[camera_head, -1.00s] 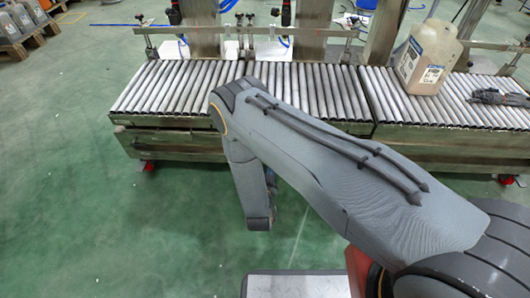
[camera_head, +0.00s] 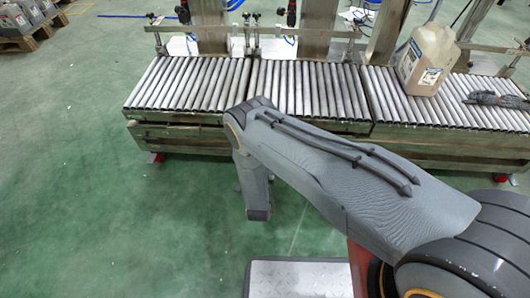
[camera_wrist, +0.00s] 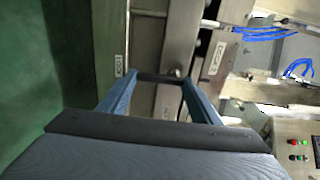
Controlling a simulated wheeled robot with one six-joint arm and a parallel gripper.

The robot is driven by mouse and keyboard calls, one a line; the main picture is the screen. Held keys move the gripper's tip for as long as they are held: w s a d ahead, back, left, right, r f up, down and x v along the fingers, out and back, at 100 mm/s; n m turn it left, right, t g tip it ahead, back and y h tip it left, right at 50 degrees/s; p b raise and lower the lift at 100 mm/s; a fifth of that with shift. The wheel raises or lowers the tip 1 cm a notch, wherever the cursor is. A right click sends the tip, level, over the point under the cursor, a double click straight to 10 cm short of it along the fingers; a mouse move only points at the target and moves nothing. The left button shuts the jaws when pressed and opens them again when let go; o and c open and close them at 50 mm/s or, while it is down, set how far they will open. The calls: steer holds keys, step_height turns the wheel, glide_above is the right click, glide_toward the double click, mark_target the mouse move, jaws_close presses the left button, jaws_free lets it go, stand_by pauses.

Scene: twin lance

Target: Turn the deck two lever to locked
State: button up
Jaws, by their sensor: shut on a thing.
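My gripper (camera_wrist: 160,78) shows in the wrist view with its two blue-grey fingers pointing away from the camera. A dark bar spans between the fingertips, and the gripper is shut on it. It looks like the deck two lever, but its shape is hard to make out. A small round knob (camera_wrist: 176,72) shows just beyond the tips. Upright metal plates stand behind, with a small label (camera_wrist: 118,65) on the left and another label (camera_wrist: 217,57) on the right. Their text is too small to read. In the head view my forearm hides the gripper and the lever.
A roller conveyor (camera_head: 190,85) runs across the back in the head view. A panel with coloured buttons (camera_wrist: 297,142) shows at lower right in the wrist view.

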steer(key=shift+a, duration=0.1)
stand_by(0.3)
steer(key=o, duration=1.1)
steer(key=s+p, duration=0.2)
steer(key=s, duration=0.5)
steer(key=shift+s+a, duration=0.15)
steer(key=shift+s, duration=0.25)
